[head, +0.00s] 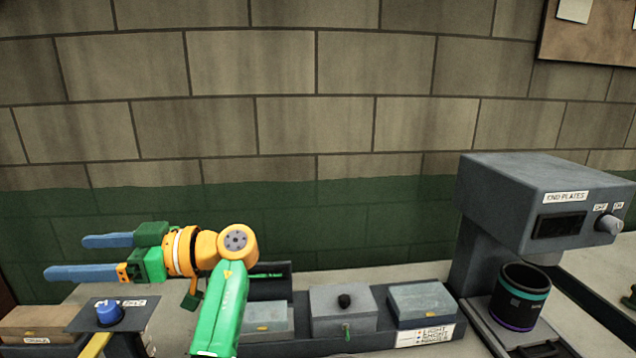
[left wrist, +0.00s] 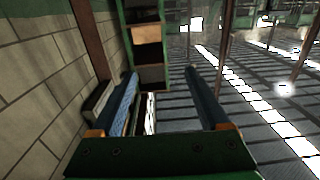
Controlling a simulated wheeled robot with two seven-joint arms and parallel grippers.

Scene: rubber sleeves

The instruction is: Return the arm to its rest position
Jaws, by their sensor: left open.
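My left arm (head: 222,310) rises from the bottom of the head view and bends to the left at an orange joint. My left gripper (head: 66,257) is raised above the left part of the bench and points left. Its two blue fingers are apart with nothing between them. In the left wrist view the same gripper (left wrist: 160,78) also shows its fingers spread and empty. My right arm and right gripper are not in view.
A grey machine labelled END PLATES (head: 540,185) stands at the right with a dark cup (head: 520,297) under it. Lidded boxes (head: 343,308) line the bench. A blue knob (head: 109,313) sits below my left gripper. A block wall (head: 310,110) is behind.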

